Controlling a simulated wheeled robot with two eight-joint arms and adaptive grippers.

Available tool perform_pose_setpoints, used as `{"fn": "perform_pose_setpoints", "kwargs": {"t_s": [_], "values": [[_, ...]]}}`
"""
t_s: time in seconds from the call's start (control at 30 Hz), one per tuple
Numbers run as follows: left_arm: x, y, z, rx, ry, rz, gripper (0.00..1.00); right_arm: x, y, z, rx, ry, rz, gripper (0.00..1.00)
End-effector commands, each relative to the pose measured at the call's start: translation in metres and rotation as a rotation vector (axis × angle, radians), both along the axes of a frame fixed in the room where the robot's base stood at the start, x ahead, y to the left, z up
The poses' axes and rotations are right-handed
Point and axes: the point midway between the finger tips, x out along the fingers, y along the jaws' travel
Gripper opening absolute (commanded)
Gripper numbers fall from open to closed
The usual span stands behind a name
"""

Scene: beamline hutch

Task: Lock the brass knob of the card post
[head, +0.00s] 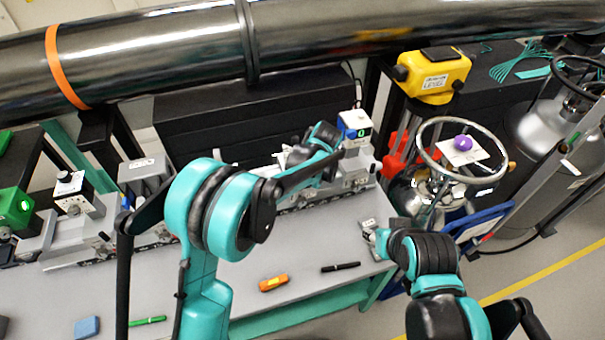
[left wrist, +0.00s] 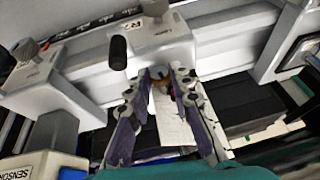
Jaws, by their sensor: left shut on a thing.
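In the left wrist view, a small brass knob (left wrist: 158,86) shows between the fingertips of my left gripper (left wrist: 162,80), at the front of a pale grey rail carrier (left wrist: 150,48). The fingers are shut on the knob from both sides and hide most of it. A pale strip (left wrist: 172,124) shows between the fingers, below the knob. In the head view my left gripper (head: 291,156) reaches the rail's right part, and my wrist hides the knob. My right gripper (head: 374,238) is low over the bench's right end, beside a small grey piece; its fingers are too small to judge.
A black-handled knob (left wrist: 118,52) sticks out near the left gripper. An orange tool (head: 273,283) and a black pen (head: 341,267) lie on the bench. A large dark pipe (head: 330,35) crosses above.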

Motion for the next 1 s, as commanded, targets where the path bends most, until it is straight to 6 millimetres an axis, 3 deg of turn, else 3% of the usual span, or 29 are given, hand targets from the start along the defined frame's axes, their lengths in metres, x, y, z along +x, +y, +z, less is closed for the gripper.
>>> {"fn": "perform_pose_setpoints", "kwargs": {"t_s": [0.4, 0.93, 0.97, 1.0], "values": [[0.0013, -0.005, -0.0021, 0.188, 0.062, -0.001, 0.0, 0.0, 0.0, -0.011, 0.0, 0.0, 0.0, 0.4], [0.0013, -0.0046, -0.0013, 0.215, 0.071, 0.0, 0.0, 0.0, 0.0, -0.0117, 0.0, 0.0, 0.0, 0.4], [0.0013, -0.0045, -0.0013, 0.215, 0.071, 0.0, 0.26, 0.0, 0.0, -0.0117, 0.0, 0.0, 0.0, 0.4], [0.0013, -0.0045, -0.0013, 0.215, 0.071, 0.0, 0.37, 0.0, 0.0, -0.0117, 0.0, 0.0, 0.0, 0.4]]}}
